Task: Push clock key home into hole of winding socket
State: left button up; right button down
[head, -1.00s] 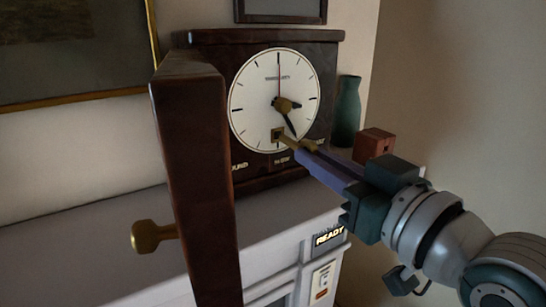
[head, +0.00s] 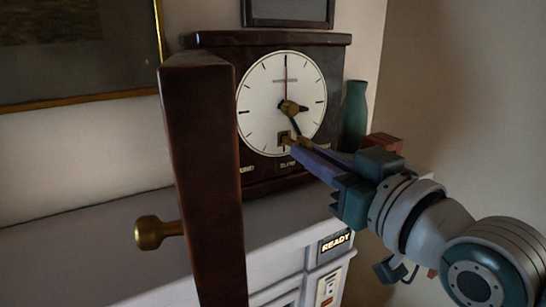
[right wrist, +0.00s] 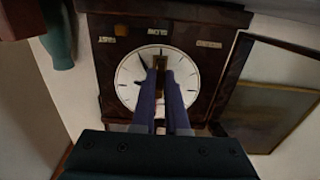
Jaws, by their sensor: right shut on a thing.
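The clock (head: 213,107) stands on the cabinet with its dark wooden door swung open and its white dial (head: 262,90) bare. The winding socket (head: 284,137) is a small brass square low on the dial. My right gripper (head: 301,148) comes in from the right, its purple fingers shut on the brass clock key (head: 305,142). The key's front end is at the socket; how deep it sits is hidden. In the right wrist view, the two fingers (right wrist: 162,95) reach to the dial (right wrist: 128,78), with brass (right wrist: 161,62) between their tips. My left gripper is out of view.
The open door (head: 205,170) with its brass knob (head: 149,233) stands left of the dial. A green vase (head: 355,113) and a reddish block (head: 385,143) are at the right, close to my gripper. A lit READY sign (head: 336,242) is on the cabinet front.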

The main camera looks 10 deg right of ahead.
jog(key=shift+w+a, duration=0.15)
jog(key=shift+w, duration=0.35)
jog(key=c, duration=0.9)
grip_release()
jog(key=shift+o, duration=0.2)
jog(key=shift+s, duration=0.1)
jog(key=shift+s+f+b, duration=0.1)
jog(key=shift+s+b, duration=0.2)
jog(key=shift+b, duration=0.1)
jog(key=b+v, duration=0.3)
jog(key=v, duration=0.6)
